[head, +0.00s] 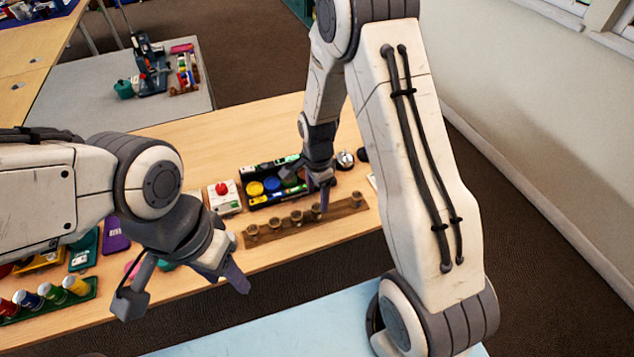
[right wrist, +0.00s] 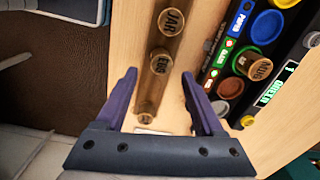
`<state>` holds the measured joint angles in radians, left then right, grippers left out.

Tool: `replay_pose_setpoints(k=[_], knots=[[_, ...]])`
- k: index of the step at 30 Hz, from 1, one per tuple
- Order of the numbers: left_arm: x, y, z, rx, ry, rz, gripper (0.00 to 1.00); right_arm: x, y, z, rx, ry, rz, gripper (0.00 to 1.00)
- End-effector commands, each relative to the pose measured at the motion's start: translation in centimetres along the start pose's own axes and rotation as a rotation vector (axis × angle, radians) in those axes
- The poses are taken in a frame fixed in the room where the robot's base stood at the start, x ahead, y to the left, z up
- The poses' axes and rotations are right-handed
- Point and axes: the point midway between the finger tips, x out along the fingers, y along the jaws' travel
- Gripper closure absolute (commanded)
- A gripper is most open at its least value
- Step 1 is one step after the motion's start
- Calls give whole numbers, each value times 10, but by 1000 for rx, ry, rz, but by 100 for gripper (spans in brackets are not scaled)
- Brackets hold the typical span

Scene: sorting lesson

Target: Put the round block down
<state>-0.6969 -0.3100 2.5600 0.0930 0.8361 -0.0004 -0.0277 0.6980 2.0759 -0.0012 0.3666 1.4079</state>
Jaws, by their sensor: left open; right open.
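Several round wooden blocks stand along a brown wooden rail (head: 335,211). In the right wrist view two of them read JAR (right wrist: 171,21) and EGG (right wrist: 161,62). A similar round block reading MUG (right wrist: 260,68) sits at the black tray (head: 262,202) with coloured round pieces. I cannot tell which is the task's block. My right gripper (head: 322,190) is open over the rail and tray edge; in its wrist view no block is clearly gripped between the fingers (right wrist: 158,76). My left gripper (head: 236,276) is open and empty, in front of the table's near edge.
A white box with a red button (head: 223,196) stands left of the black tray. A green rack of coloured cylinders (head: 50,299) and a purple piece (head: 116,236) lie further left. The table behind the tray has bare wood.

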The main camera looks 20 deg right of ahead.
Motion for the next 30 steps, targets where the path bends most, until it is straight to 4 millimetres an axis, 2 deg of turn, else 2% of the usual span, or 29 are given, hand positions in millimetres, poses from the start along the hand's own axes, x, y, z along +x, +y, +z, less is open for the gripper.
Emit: replay_pose_setpoints(k=[1, 6, 11, 14, 17, 19, 21, 24, 27, 30], knots=[[1, 0, 0, 0, 0, 0, 50, -12, -1, 0, 0, 1, -6, 30], [2, 0, 0, 0, 0, 0, 50, -43, -1, 0, 0, 1, -4, 30], [3, 0, 0, 0, 0, 0, 50, -59, 0, 1, -4, 0, -1, 30], [2, 0, 0, 0, 0, 0, 50, -73, 4, 14, -86, -1, -5, 30], [2, 0, 0, 0, 0, 0, 50, -100, 18, 47, -325, -5, -18, 30], [2, 0, 0, 0, 0, 0, 50, -125, 39, 78, -578, -10, -29, 30], [2, 0, 0, 0, 0, 0, 50, -148, 68, 109, -863, -15, -41, 30], [3, 0, 0, 0, 0, 0, 50, -172, 114, 141, -1258, -23, -58, 30], [3, 0, 0, 0, 0, 0, 50, -187, 157, 158, -1594, -31, -75, 30], [3, 0, 0, 0, 0, 0, 50, -194, 187, 166, -1835, -36, -89, 30]])
